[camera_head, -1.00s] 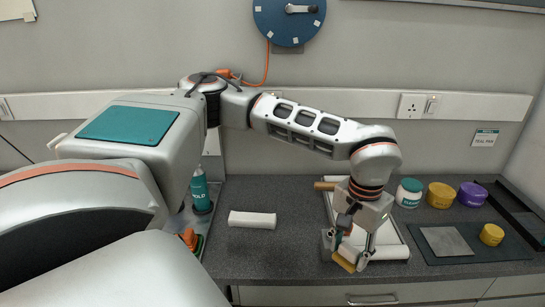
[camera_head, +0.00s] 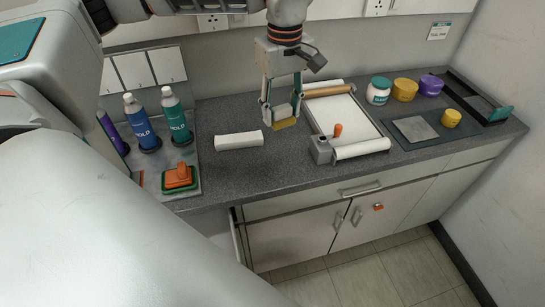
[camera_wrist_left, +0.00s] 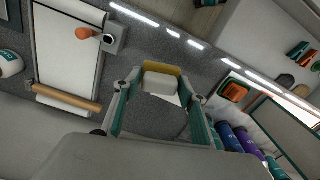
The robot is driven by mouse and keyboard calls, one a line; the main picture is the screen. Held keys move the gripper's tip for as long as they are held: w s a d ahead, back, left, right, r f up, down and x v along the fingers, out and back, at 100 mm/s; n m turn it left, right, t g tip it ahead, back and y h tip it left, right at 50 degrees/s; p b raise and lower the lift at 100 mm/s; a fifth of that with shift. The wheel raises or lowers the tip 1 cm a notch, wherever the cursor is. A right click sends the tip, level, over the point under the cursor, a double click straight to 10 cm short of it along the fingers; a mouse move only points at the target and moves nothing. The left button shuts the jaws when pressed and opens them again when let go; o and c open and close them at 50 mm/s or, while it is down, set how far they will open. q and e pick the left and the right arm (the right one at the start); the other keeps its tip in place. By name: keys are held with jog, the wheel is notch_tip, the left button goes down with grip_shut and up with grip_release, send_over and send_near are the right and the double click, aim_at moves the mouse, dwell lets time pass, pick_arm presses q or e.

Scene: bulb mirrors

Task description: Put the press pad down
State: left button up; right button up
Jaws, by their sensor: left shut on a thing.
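My left gripper (camera_head: 283,108) hangs pointing down over the counter, between the white block and the white board. It is shut on the press pad (camera_head: 284,125), a small pad with a yellow edge. In the left wrist view the pad (camera_wrist_left: 162,80) sits between the two fingers, with a pale block face and a yellow rim. It appears held above the dark counter (camera_head: 225,175); the exact gap is hard to tell. My right gripper is not in view.
A white block (camera_head: 238,139) lies just left of the gripper. The white board (camera_head: 345,115), with a wooden roller (camera_head: 328,91) and a grey box (camera_head: 321,150) with an orange knob, is to the right. Bottles (camera_head: 178,118) and an orange-topped item (camera_head: 179,176) stand left. Jars (camera_head: 378,91) stand right.

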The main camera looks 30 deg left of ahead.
pick_arm(q)
jog(key=r+n, duration=0.1)
jog(key=n, duration=0.1)
jog(key=a+r+n, duration=0.1)
jog(key=n, duration=0.1)
jog(key=a+r+n, duration=0.1)
jog(key=r+n, duration=0.1)
jog(key=shift+w, duration=0.35)
jog(key=shift+a+f+n, duration=0.1)
jog(key=shift+f+n, duration=0.15)
jog(key=shift+n, duration=0.05)
notch_tip(320, 180, down, 19)
jog(key=shift+f+b, duration=0.15)
jog(key=shift+b, duration=0.5)
jog(key=shift+f, duration=0.2)
jog(key=o, duration=1)
jog(key=shift+r, duration=0.1)
